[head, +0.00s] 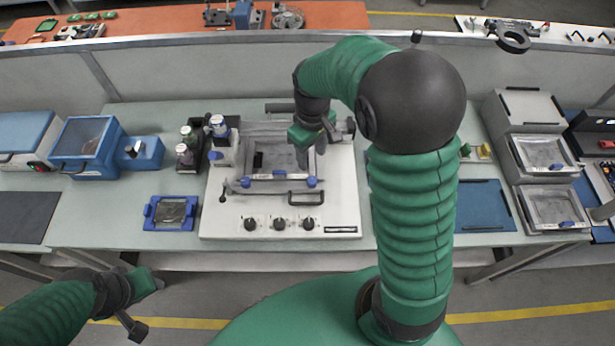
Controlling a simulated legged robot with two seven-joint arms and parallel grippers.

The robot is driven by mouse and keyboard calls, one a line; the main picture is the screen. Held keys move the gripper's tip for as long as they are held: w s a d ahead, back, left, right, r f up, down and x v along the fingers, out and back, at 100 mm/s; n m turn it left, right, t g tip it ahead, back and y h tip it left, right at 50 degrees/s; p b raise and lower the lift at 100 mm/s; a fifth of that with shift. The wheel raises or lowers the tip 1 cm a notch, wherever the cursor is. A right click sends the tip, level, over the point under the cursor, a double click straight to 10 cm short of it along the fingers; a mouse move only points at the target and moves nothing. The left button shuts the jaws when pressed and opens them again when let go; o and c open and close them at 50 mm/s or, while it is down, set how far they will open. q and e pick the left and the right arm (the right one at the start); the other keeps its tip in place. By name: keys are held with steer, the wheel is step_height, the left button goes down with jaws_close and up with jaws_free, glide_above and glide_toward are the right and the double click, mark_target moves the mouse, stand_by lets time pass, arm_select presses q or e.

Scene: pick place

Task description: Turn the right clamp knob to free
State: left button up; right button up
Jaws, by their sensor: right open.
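A white device (225,222) stands on the bench in the middle of the head view, with a clear-topped frame on it. Two blue clamp knobs sit at the frame's front corners, the left knob (244,182) and the right clamp knob (312,182). My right gripper (307,152) hangs over the frame's right side, behind the right knob and apart from it in the picture. It is open, and I see nothing held. It hides part of the frame's right rear. My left gripper (150,283) is low at the left, in front of the bench; its jaws are unclear.
Three black dials (279,224) and a handle (305,199) are on the device's front. Small bottles (187,140) stand to its left. A blue tray (171,213) lies front left. Blue boxes (88,145) stand further left, stacked grey units (527,120) at right. Bare bench shows at front left.

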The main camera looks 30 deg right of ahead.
mark_target(312, 180)
step_height(312, 180, down, 12)
steer(key=shift+d+r+p, duration=0.1)
steer(key=shift+d+p, duration=0.05)
steer(key=shift+p, duration=0.15)
jaws_close()
